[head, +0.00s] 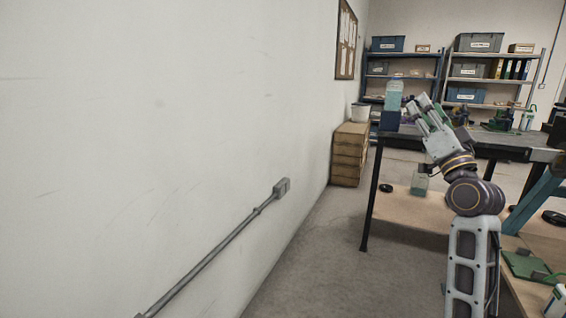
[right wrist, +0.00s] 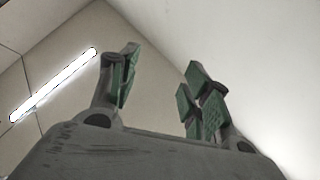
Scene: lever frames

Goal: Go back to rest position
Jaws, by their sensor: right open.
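My right gripper (head: 424,110) is raised on my right arm, near the left end of the dark-topped table (head: 510,145) in the head view. In the right wrist view my right gripper (right wrist: 160,90) has its green-padded fingers spread apart, with nothing between them. Behind the fingers only wall, ceiling and a bright lamp show. My left gripper is not in view.
A bottle (head: 394,95) stands on a dark blue block (head: 390,120) just left of the gripper. A white wall (head: 150,120) with a grey conduit (head: 220,245) fills the left. Shelves (head: 400,55) and a wooden crate (head: 347,160) stand behind. Grey floor is clear between wall and table.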

